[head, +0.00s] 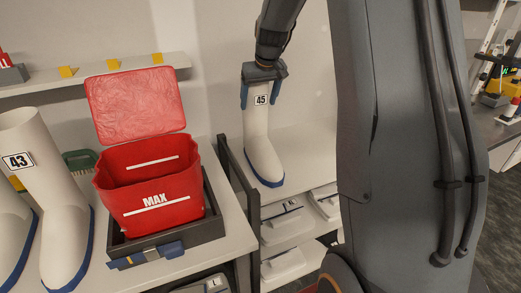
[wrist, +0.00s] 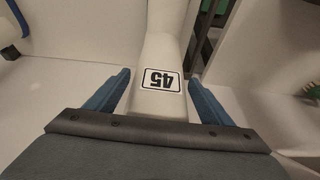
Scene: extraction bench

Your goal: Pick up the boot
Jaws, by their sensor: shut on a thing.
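The white boot (head: 259,130) with a blue sole and a "45" label stands upright at the middle of the head view, by the edge of a white surface. My gripper (head: 260,93) comes down from above, with one blue finger on each side of the boot's shaft, and is shut on it. In the wrist view the boot (wrist: 165,50) runs between the two blue fingers of my gripper (wrist: 160,98), its label upside down. Whether the sole touches the surface below is hard to tell.
A red bin (head: 155,185) marked MAX, lid open, sits in a dark tray (head: 212,222) left of the boot. Another white boot (head: 60,220), labelled 43, stands farther left. A dark post (head: 238,180) rises between bin and boot. Pale boxes (head: 285,222) lie below the boot.

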